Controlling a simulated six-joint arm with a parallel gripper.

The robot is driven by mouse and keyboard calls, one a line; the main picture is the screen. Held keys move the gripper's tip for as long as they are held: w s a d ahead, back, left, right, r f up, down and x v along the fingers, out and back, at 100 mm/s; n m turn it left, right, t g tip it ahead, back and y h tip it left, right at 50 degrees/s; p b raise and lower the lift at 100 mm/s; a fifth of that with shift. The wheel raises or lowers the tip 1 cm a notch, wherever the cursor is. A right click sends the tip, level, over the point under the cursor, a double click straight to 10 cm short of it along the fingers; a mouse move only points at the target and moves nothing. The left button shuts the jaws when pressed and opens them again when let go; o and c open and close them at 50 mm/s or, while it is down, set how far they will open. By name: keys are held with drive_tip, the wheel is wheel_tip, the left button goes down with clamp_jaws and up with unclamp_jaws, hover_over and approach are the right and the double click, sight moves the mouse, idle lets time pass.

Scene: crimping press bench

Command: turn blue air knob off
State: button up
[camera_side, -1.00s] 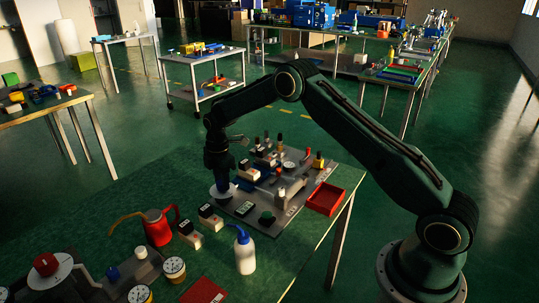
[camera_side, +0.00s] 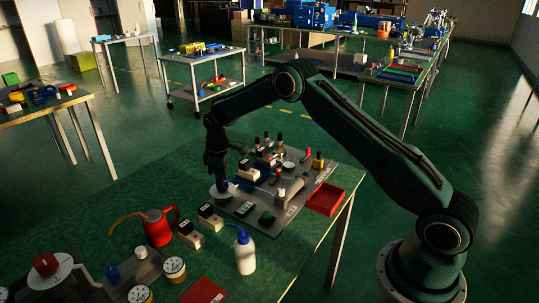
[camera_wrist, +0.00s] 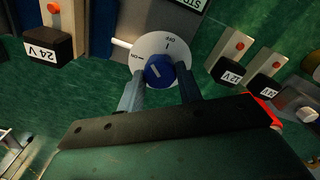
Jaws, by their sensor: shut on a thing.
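The blue air knob (camera_wrist: 158,71) sits on a white round dial (camera_wrist: 176,46) marked ON at its left and OFF at its top in the wrist view. A short pale mark shows on the knob; which label it points at is hard to tell. My gripper (camera_wrist: 161,80) is shut on the knob, one finger at each side. In the side view my gripper (camera_side: 221,180) reaches straight down to the dial (camera_side: 216,194) at the left edge of the grey panel. The fingers and arm mostly hide the knob there.
A black 24 V block (camera_wrist: 45,47) and a black 12 V block (camera_wrist: 231,72) stand around the dial. A red tray (camera_side: 326,199), a white bottle with blue top (camera_side: 245,254) and a red can (camera_side: 158,229) stand on the green bench.

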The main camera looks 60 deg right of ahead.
drive_tip(key=m, duration=0.4)
drive_tip(key=shift+m, duration=0.3)
drive_tip(key=m, duration=0.5)
idle(0.3)
drive_tip(key=o, duration=1)
drive_tip(key=shift+r, duration=0.1)
wheel_tip(320, 180, up, 14)
idle(0.5)
